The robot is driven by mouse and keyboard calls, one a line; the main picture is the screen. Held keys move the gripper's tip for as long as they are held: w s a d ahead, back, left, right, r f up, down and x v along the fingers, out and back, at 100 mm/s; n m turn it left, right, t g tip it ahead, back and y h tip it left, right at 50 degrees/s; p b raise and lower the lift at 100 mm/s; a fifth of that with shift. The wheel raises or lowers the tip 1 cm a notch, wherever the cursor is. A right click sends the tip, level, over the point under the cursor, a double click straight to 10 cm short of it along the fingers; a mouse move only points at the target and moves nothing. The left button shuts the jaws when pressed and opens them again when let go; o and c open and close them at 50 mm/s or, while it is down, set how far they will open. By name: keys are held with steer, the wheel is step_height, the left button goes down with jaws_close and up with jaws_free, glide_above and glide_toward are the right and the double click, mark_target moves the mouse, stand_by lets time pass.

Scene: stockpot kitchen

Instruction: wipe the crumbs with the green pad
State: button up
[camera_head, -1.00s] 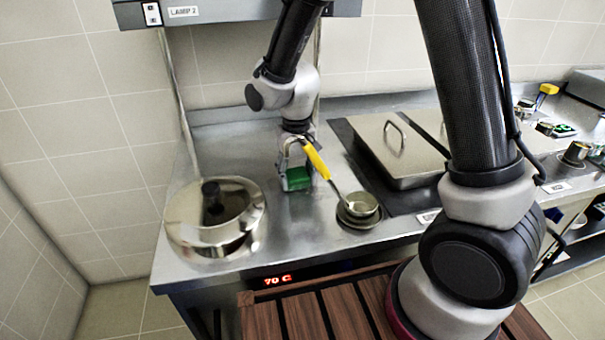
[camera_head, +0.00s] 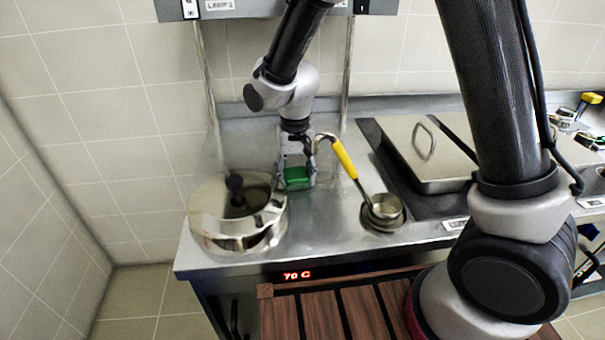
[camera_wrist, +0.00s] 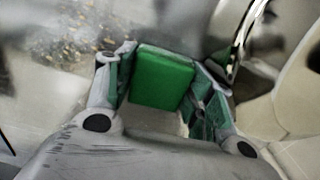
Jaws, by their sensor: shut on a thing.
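The green pad (camera_wrist: 162,79) is a flat block held between the two fingers of my gripper (camera_wrist: 158,95). In the head view the pad (camera_head: 296,178) is low over the steel counter, between the shiny round pot and the ladle; I cannot tell whether it touches the counter. My gripper (camera_head: 296,168) is shut on it. Tan crumbs (camera_wrist: 68,47) lie scattered on the steel at the upper left of the wrist view, apart from the pad. I cannot make out the crumbs in the head view.
The lidded round pot (camera_head: 232,220) stands close on the left. A ladle with a yellow handle (camera_head: 345,160) rests in a small metal bowl (camera_head: 384,212) on the right. A lidded steel pan (camera_head: 425,150) is farther right. The wall is behind; the counter's front edge carries a display.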

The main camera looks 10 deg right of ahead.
mark_target(298, 192)
steer(key=shift+s, duration=0.85)
steer(key=shift+w+d+r, duration=0.1)
steer(key=shift+d+r, duration=0.05)
steer(key=shift+d, duration=1.6)
steer(key=shift+d+f, duration=0.2)
steer(key=shift+d, duration=5.25)
steer(key=shift+s, duration=0.85)
steer(key=shift+a+r, duration=0.15)
steer(key=shift+a, duration=1.7)
steer(key=shift+a+f, duration=0.2)
steer(key=shift+a, duration=5.15)
steer(key=shift+w+a+r, duration=0.1)
steer(key=shift+r, duration=2.9)
